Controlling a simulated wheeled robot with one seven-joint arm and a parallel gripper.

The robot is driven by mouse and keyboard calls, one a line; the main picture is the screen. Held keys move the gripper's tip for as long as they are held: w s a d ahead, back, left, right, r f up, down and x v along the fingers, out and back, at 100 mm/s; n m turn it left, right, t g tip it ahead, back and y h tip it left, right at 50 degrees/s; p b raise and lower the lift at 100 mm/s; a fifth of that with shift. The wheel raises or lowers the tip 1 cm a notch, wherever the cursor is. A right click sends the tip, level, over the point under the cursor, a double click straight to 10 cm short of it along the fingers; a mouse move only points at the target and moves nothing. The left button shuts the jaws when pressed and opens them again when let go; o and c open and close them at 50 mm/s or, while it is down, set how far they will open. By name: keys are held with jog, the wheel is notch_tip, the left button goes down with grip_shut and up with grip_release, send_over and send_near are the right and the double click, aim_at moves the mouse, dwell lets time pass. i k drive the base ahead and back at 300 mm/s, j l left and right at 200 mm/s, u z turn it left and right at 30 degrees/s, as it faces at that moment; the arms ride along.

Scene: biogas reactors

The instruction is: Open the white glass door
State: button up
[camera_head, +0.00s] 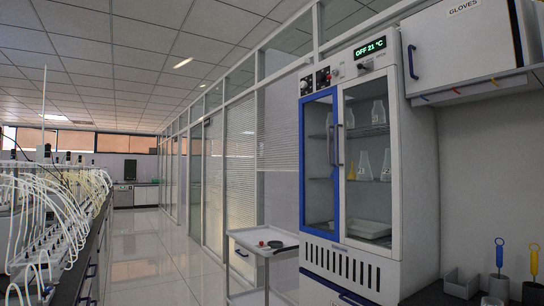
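The white glass door (367,148) is the right-hand door of a tall white cabinet (418,170) in the head view. It looks closed. Its dark upright handle (341,147) is on its left edge, beside the handle of the blue-framed glass door (318,170) to the left. The blue-framed door also looks closed. Through the glass I see shelves with flasks, one holding something yellow, and a white tray at the bottom. A display above the doors reads "OFF 21 °C". My gripper is not in view.
A white trolley (262,240) with small items on top stands just left of the cabinet. A white box marked "GLOVES" (465,50) hangs at upper right. A counter with tubing (45,215) runs along the left. The tiled aisle (150,260) between is clear.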

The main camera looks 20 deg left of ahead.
aim_at(396, 253)
jog(key=i+u, duration=0.1)
jog(key=u, duration=0.5)
jog(key=i, duration=2)
jog(key=i+j+z, duration=0.1)
jog(key=i+z, duration=0.2)
jog(key=i+j+z, duration=0.25)
jog(key=i, duration=0.3)
jog(key=i+j+z, duration=0.3)
jog(key=i+l+z, duration=0.2)
jog(key=k+j, duration=0.1)
